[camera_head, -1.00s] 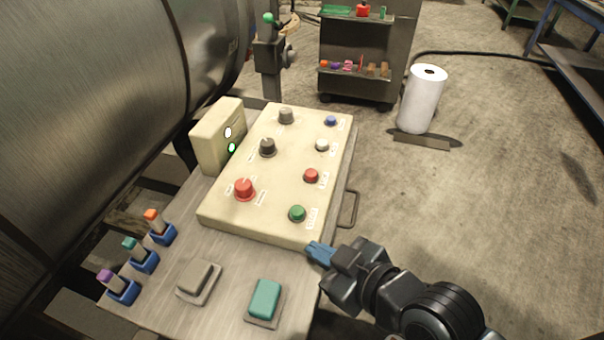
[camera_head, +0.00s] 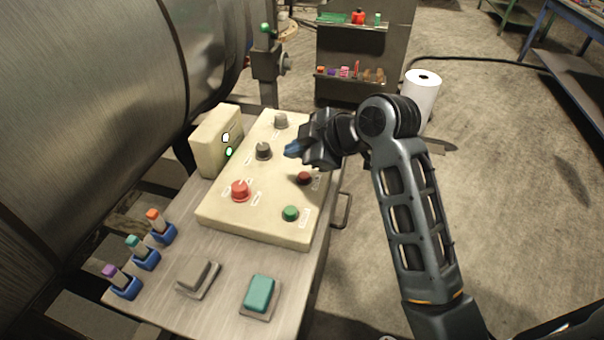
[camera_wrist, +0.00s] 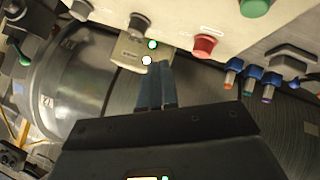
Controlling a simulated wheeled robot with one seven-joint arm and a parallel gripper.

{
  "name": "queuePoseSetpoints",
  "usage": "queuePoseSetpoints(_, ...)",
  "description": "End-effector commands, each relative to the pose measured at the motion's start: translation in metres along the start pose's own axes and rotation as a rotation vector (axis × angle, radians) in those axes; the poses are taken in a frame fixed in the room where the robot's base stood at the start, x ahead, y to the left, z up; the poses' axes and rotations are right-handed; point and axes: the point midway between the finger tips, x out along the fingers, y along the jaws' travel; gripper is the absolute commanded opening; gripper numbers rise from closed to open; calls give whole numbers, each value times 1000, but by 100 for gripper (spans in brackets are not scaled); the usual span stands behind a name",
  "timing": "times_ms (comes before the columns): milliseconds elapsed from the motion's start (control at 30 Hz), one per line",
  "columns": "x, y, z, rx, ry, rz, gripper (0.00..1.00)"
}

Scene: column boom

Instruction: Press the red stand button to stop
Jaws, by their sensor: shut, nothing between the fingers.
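The cream control panel (camera_head: 225,218) lies on the metal stand. A small red button (camera_head: 304,178) sits on its right side above the green button (camera_head: 290,213), shaded by my arm. A larger red knob-like button (camera_head: 240,190) sits on the left; it also shows in the wrist view (camera_wrist: 205,46). Panel labels are too small to read. My gripper (camera_head: 291,150) is above the panel, up and slightly left of the small red button, apart from it in the picture. Its blue fingers (camera_wrist: 157,70) are shut and empty. My arm hides the panel's upper right buttons.
Dark knobs (camera_head: 263,151) stand on the panel, with a cream box (camera_head: 217,140) carrying lit lamps beside it. A large metal cylinder (camera_head: 80,90) borders the left. The floor at right is open.

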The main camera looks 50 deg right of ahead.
Motion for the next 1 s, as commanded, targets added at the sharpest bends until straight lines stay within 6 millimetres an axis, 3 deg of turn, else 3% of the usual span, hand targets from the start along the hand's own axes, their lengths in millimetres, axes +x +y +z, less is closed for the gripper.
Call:
queuePoseSetpoints(100,-10,26,2,-75,-23,-19,0)
queuePoseSetpoints(300,-20,43,6,-146,-45,-50,0)
queuePoseSetpoints(1000,-12,39,16,-153,-49,-55,0)
